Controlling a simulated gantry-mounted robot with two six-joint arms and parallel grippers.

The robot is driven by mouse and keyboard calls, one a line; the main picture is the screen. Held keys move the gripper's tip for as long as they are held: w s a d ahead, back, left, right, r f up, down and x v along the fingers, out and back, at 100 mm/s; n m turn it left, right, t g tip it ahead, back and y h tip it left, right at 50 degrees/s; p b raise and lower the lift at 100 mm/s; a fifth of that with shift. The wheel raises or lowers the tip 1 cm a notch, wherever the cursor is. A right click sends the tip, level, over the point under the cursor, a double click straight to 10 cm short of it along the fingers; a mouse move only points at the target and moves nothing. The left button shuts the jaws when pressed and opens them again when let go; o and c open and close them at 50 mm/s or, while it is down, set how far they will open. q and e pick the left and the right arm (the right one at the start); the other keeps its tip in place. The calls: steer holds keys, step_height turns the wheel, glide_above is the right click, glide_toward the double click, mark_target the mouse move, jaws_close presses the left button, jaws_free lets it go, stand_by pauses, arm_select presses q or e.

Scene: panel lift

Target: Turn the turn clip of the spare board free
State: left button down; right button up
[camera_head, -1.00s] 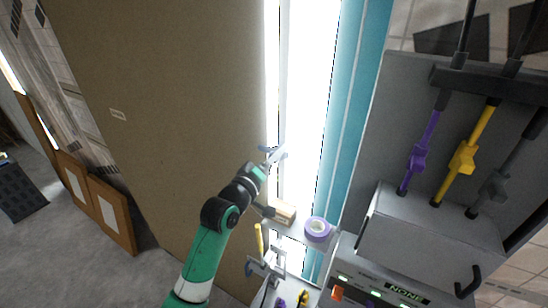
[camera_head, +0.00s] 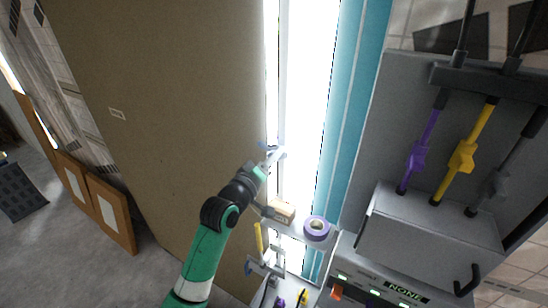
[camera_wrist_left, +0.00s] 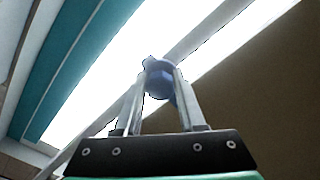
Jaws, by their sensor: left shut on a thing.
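The spare board (camera_head: 170,110) is a large brown panel standing upright on the left of the head view. It also fills the right side of the left wrist view (camera_wrist_left: 265,95). The blue turn clip (camera_head: 272,149) sits at the board's right edge, beside the bright window strip. My left gripper (camera_head: 270,160) reaches up to it from below. In the left wrist view, the fingers are closed on the blue clip (camera_wrist_left: 160,80), which shows between their tips. The clip's exact angle is hard to tell. My right gripper is not in view.
Below the clip a ledge holds a small wooden block (camera_head: 281,211) and a purple tape roll (camera_head: 317,229). A second blue clip (camera_head: 262,267) shows lower down. A grey machine (camera_head: 430,240) with purple and yellow levers stands on the right. Framed panels (camera_head: 110,215) lean at left.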

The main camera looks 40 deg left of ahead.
arm_select(q)
steer(key=m, duration=0.3)
steer(key=m+b, duration=0.1)
steer(key=m, duration=0.2)
steer(key=shift+a+r, duration=0.15)
steer(key=m+b, duration=0.1)
steer(key=m, duration=0.4)
steer(key=shift+s+m, duration=0.1)
steer(key=shift+m, duration=0.2)
steer(key=m+b, duration=0.1)
steer(key=m, duration=0.5)
steer(key=shift+r, duration=0.15)
steer(key=m+b, duration=0.1)
steer(key=m, duration=0.5)
steer(key=shift+d, duration=0.2)
steer(key=c, duration=0.6)
jaws_free()
steer(key=shift+d, duration=0.1)
steer(key=shift+o, duration=0.4)
steer(key=shift+a+f, duration=0.2)
